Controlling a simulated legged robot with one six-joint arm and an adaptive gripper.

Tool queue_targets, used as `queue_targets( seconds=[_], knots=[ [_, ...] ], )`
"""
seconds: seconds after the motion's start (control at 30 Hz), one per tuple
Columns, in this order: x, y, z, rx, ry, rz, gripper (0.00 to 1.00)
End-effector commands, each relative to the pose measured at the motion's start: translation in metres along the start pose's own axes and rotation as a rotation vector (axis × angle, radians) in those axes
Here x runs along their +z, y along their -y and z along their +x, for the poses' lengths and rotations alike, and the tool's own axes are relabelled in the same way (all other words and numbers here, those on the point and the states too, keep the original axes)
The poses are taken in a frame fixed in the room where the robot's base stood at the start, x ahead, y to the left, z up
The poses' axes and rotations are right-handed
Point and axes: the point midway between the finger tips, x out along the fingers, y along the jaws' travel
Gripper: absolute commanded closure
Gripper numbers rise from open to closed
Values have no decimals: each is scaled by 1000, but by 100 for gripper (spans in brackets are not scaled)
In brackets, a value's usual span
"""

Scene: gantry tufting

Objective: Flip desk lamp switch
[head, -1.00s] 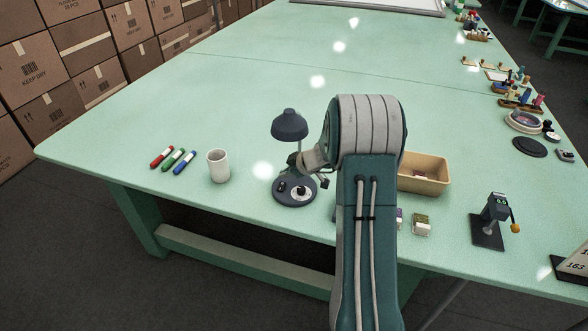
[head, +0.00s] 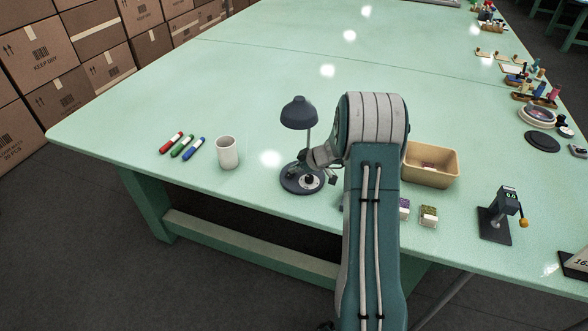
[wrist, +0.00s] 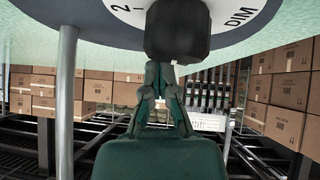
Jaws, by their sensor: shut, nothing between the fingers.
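The dark desk lamp (head: 299,112) stands upright near the table's front edge, just left of my arm. Its round base carries a pale dial (head: 310,181). In the wrist view the dial's white ring (wrist: 240,12), marked 2, 1 and DIM, fills the top, with a dark blocky knob (wrist: 178,32) in front of it. My gripper (wrist: 158,72) is shut and empty, its fingertips right at the knob's edge. I cannot tell whether they touch it. In the head view, my arm partly hides the lamp base and I cannot make out the fingertips clearly.
A tan bin (head: 431,164), small boxes (head: 428,216) and a dark gauge on a stand (head: 498,214) are to the right. The table (head: 220,80) behind the lamp is clear.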

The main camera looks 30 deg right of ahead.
Motion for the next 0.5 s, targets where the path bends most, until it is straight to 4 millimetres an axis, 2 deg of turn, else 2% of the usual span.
queue_targets(
  seconds=[0.5],
  knots=[
    [0,17,0,-7,4,3,100]
  ],
)
